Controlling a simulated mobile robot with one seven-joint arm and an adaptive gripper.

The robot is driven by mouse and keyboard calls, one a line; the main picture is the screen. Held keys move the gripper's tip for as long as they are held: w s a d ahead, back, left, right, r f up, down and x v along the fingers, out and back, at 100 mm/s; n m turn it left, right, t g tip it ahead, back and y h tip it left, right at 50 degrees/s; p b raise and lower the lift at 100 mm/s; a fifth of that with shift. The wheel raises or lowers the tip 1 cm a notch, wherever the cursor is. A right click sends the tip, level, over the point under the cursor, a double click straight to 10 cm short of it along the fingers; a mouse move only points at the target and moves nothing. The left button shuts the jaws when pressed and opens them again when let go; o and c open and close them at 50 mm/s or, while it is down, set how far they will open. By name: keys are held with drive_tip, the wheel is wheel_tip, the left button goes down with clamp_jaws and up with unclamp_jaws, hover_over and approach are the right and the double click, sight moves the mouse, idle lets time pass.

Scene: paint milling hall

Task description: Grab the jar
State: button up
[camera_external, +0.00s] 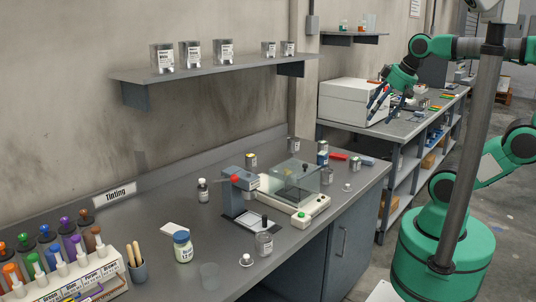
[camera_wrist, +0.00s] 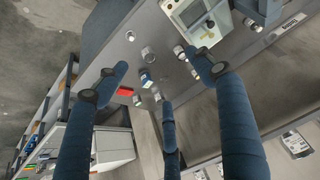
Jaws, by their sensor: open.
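Several jars stand on the tinting bench, and I cannot tell which one is meant. A jar with a blue lid and a label reading 12 (camera_external: 183,249) stands near the front. A clear labelled jar (camera_external: 264,244) stands to its right. In the wrist view my gripper's dark blue fingers (camera_wrist: 150,90) are spread apart. Small containers, including a blue-and-white one (camera_wrist: 147,79), show far beyond them.
A balance with a glass shield (camera_external: 294,185) and a grey stand (camera_external: 240,195) occupy the tinting bench (camera_external: 150,215). A bottle rack (camera_external: 75,285) stands front left. A wall shelf (camera_external: 215,67) holds several tins. The white box (camera_external: 345,103) sits on the far bench.

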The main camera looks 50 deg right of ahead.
drive_tip(key=w+a+r+n+y+p, duration=0.1)
drive_tip(key=w+a+r, duration=0.2)
drive_tip(key=w+a, duration=0.15)
drive_tip(key=w+a+r+n, duration=0.1)
drive_tip(key=w+a+r, duration=0.15)
drive_tip(key=w, duration=0.35)
drive_tip(key=w+a+n+g+p, duration=0.1)
drive_tip(key=w+a, duration=0.5)
drive_tip(key=a, duration=0.4)
drive_tip(key=w+a+r+n+y+p, duration=0.1)
drive_tip(key=w+a+n, duration=0.1)
drive_tip(key=w+a, duration=0.65)
drive_tip(key=w+a+n+g+p, duration=0.1)
drive_tip(key=w+a, duration=0.2)
drive_tip(key=a, duration=1)
drive_tip(key=a+f+n+y+p, duration=0.1)
drive_tip(key=a+f, duration=0.3)
drive_tip(key=a, duration=0.8)
drive_tip(key=a+f+n+p, duration=0.1)
drive_tip(key=a+f+n, duration=0.15)
drive_tip(key=a, duration=1.05)
wheel_tip(320, 180, down, 21)
drive_tip(key=shift+w+f+m, duration=0.15)
drive_tip(key=shift+w+m, duration=0.05)
drive_tip(key=shift+m, duration=0.25)
drive_tip(key=shift+f+g, duration=0.1)
drive_tip(key=shift+g, duration=0.2)
